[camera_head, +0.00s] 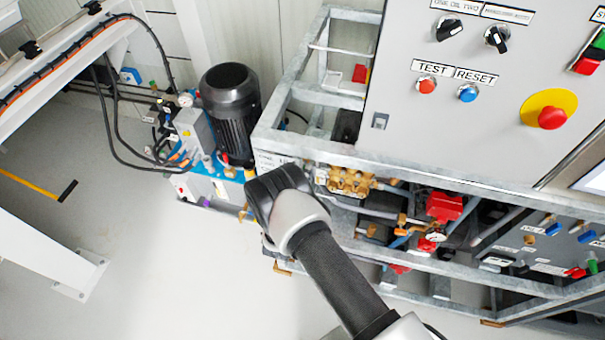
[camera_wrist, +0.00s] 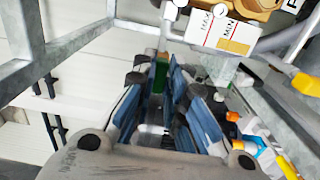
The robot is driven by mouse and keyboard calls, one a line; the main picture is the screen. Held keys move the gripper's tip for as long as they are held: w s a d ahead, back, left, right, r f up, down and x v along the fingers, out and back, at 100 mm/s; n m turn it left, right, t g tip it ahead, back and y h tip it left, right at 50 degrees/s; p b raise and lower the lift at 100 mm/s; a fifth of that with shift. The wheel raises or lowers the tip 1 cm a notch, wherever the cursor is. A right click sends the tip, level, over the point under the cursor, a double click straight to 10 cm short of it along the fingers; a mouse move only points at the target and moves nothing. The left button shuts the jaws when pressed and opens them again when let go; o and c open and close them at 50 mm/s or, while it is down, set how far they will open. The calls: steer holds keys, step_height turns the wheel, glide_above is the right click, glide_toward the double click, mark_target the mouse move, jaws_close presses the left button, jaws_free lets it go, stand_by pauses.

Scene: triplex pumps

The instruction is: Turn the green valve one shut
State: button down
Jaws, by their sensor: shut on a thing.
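A green valve handle (camera_wrist: 160,77) shows as a narrow green strip in the wrist view, between the tips of my gripper (camera_wrist: 158,86). The fingers with blue inner faces reach along both sides of it, and my gripper is shut on it. Most of the handle and the valve body are hidden by the fingers, so its angle cannot be told. In the head view my arm reaches to the left end of the pump frame (camera_head: 350,160); its wrist hides the fingers and the green valve.
A MAX/MIN label (camera_wrist: 224,30) and grey frame bars surround the fingers closely. A black motor (camera_head: 231,108) stands left of my wrist, and brass fittings (camera_head: 345,180) lie just right of it. The control panel (camera_head: 470,110) rises behind.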

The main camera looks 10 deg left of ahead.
steer(key=c, duration=1.6)
jaws_free()
steer(key=s+a, duration=0.1)
steer(key=s, duration=1.1)
steer(key=shift+s, duration=0.1)
